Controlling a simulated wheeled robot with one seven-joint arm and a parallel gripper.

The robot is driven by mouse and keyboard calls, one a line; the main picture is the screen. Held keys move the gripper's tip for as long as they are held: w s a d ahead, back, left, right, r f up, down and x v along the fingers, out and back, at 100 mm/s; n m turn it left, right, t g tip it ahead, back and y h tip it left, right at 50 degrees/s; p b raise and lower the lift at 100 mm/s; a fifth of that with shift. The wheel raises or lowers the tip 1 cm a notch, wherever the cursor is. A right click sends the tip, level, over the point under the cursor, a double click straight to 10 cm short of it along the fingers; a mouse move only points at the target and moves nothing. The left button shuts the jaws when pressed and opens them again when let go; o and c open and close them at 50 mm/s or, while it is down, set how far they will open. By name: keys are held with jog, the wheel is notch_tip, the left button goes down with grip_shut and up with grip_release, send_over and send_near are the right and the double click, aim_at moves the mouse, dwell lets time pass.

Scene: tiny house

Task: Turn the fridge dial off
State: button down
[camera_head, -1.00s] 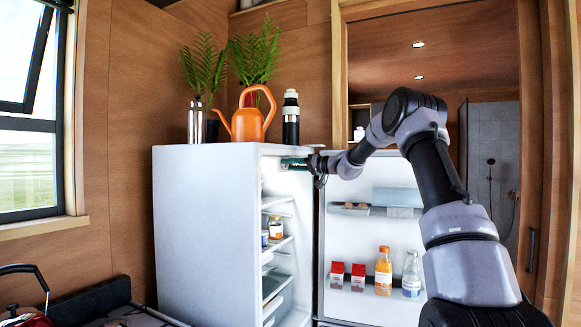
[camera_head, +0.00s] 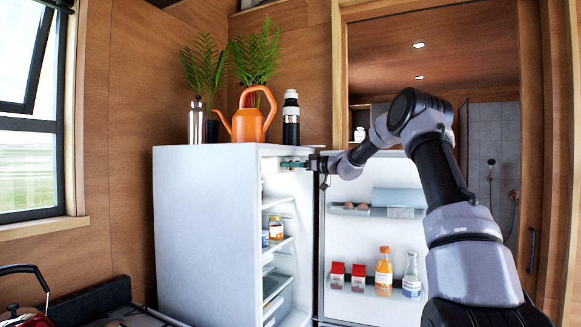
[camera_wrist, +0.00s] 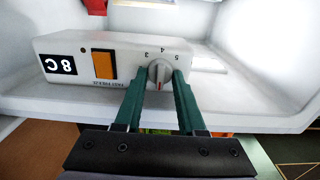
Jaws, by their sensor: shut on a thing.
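The fridge (camera_head: 205,235) stands open. In the wrist view a white control box under its ceiling carries the round grey dial (camera_wrist: 159,74), with a red pointer mark and numbers 3, 4 and 5 visible beside it. My gripper (camera_wrist: 161,76) has its two green fingers on either side of the dial, shut on it. In the head view my gripper (camera_head: 295,165) reaches into the top of the fridge, and the dial cannot be made out there. The display (camera_wrist: 60,65) reads 8C, upside down, next to an orange switch (camera_wrist: 104,65).
The fridge door (camera_head: 360,235) is open to the right, with bottles and red cartons on its shelf. An orange watering can (camera_head: 247,120), a black flask (camera_head: 291,120) and plants stand on top. Fridge shelves (camera_head: 275,245) lie below my gripper.

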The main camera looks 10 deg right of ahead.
jog(key=shift+f, duration=0.15)
jog(key=c, duration=0.5)
grip_release()
jog(key=shift+d, duration=0.1)
jog(key=v, duration=1)
jog(key=shift+s+d, duration=0.2)
jog(key=shift+d, duration=0.1)
